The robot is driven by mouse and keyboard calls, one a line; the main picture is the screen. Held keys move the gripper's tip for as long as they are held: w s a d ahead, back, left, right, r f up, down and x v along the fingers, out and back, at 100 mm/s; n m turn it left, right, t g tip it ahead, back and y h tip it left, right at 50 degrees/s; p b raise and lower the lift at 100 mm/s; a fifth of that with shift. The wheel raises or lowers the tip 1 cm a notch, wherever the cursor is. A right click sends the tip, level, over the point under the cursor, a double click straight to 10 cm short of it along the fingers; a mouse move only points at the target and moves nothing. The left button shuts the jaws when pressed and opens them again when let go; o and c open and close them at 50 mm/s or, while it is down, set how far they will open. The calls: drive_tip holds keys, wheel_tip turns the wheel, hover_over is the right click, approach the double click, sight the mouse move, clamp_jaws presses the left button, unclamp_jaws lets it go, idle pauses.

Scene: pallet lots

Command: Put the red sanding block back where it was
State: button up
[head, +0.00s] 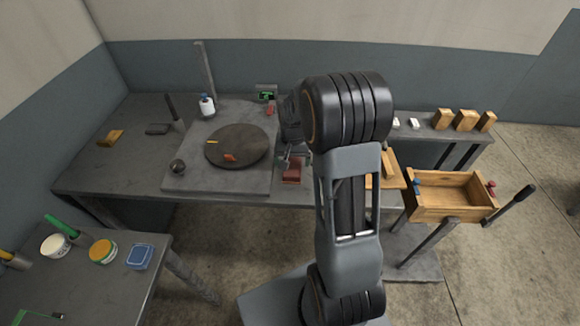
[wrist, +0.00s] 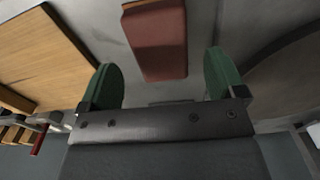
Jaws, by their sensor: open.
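The red sanding block (head: 292,171) lies on the grey bench near its front edge, just right of the dark round disc (head: 240,134). My gripper (head: 286,162) is beside the block in the head view, partly hidden by my arm. In the wrist view my gripper (wrist: 163,76) has its two green pads wide apart with nothing between them.
A small orange-red piece (head: 230,158) and a yellow stick (head: 212,142) lie on the disc. A white bottle (head: 207,105) and a dark ball (head: 178,167) stand near it. Wooden boards (wrist: 45,58) lie beside the block. An open wooden drawer (head: 450,213) is at right.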

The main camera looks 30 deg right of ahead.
sight(292, 167)
wheel_tip(292, 167, up, 8)
drive_tip(key=s+a+r+n+t, duration=0.2)
drive_tip(key=s+a, duration=0.3)
drive_tip(key=s, duration=0.3)
drive_tip(key=s+a+r+n+t, duration=0.1)
drive_tip(key=s+a+r+n, duration=0.2)
drive_tip(key=s, duration=0.5)
drive_tip(key=shift+a+r+n+t, duration=0.25)
drive_tip(key=shift+a+n+t, duration=0.2)
drive_tip(key=shift+a, duration=0.7)
